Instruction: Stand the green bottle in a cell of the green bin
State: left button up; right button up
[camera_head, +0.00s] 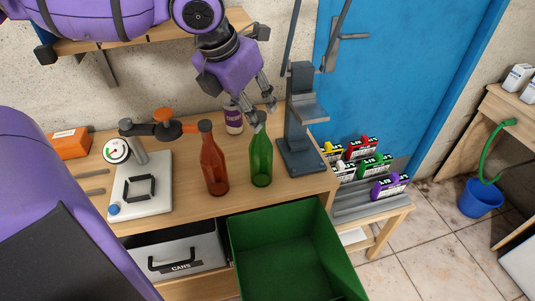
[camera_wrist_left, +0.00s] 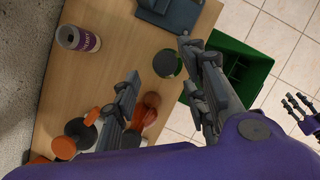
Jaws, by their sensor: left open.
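The green bottle (camera_head: 261,160) stands upright near the front edge of the wooden worktop, right of a brown bottle. My left gripper (camera_head: 265,114) is open above and slightly behind its neck. In the left wrist view the green bottle (camera_wrist_left: 167,63) is seen from above, between the two open fingertips (camera_wrist_left: 158,62). The green bin (camera_head: 285,255) stands below the worktop's front edge. In the wrist view the bin (camera_wrist_left: 235,45) shows inner dividers; in the head view its lower part is cut off. My right gripper (camera_wrist_left: 298,104) shows at the wrist view's right edge, its opening unclear.
The brown bottle (camera_head: 214,168) stands close left of the green one. A purple-labelled can (camera_head: 233,118) stands behind. A grey press stand (camera_head: 300,125) rises just right of my left gripper. A grey cans box (camera_head: 175,255) is beside the bin.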

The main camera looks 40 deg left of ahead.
aim_at(255, 137)
pick_arm(q)
jog(key=f, duration=0.1)
jog(key=f+b, duration=0.2)
jog(key=f, duration=0.1)
jog(key=shift+w+d, duration=0.2)
jog(key=shift+d, duration=0.05)
jog(key=shift+w+d+f+b, duration=0.15)
jog(key=shift+w+f+b, duration=0.5)
jog(key=shift+f, duration=0.25)
jog(key=shift+r, duration=0.15)
jog(key=c, duration=1)
grip_shut()
pick_arm(e)
jog(key=f, duration=0.1)
jog(key=s+f, duration=0.2)
jog(key=shift+f, duration=0.4)
jog(key=shift+w, duration=0.1)
